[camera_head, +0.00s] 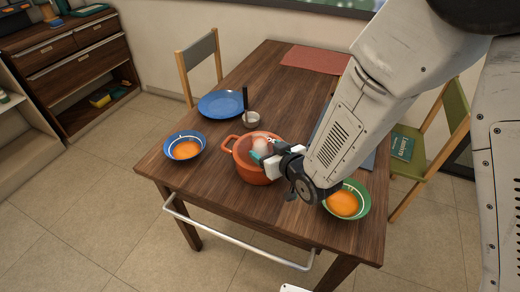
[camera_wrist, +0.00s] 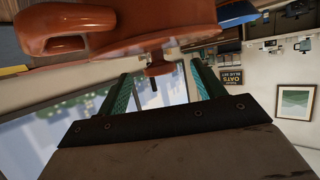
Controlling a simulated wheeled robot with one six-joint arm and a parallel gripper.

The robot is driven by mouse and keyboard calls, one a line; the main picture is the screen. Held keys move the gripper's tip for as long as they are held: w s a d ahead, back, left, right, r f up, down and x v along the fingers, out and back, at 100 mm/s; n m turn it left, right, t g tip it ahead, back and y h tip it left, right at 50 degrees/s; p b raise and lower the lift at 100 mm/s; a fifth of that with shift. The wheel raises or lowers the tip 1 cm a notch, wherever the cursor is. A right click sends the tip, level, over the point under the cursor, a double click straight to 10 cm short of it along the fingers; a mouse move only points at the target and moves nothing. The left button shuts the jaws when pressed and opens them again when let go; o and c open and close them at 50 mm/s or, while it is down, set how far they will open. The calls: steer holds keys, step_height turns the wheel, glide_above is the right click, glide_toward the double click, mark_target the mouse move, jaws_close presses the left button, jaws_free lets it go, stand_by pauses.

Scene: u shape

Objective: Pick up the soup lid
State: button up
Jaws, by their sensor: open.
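The orange soup pot (camera_head: 250,173) stands near the table's front edge in the head view, with a pale round shape at its top. In the wrist view, which is turned upside down, the pot (camera_wrist: 150,15) fills the top with one handle at left. The soup lid's orange knob (camera_wrist: 158,69) shows below it, with a thin dark piece beyond. My gripper (camera_head: 264,158) is at the right of the pot's top. Its teal fingers (camera_wrist: 161,72) are open, with the knob seen between them. Contact cannot be told. My gripper hides part of the lid in the head view.
A blue bowl (camera_head: 186,146) stands left and a green bowl (camera_head: 361,207) right, both with orange contents. Behind are a blue plate (camera_head: 220,104), a small cup (camera_head: 252,119) and a red mat (camera_head: 315,59). Chairs stand at both sides. The table's left front is clear.

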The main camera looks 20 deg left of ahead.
mark_target(262, 144)
steer(key=x, duration=0.5)
steer(key=shift+w+a+r, duration=0.1)
steer(key=shift+w+r, duration=0.1)
steer(key=shift+r, duration=0.2)
steer(key=c, duration=1.2)
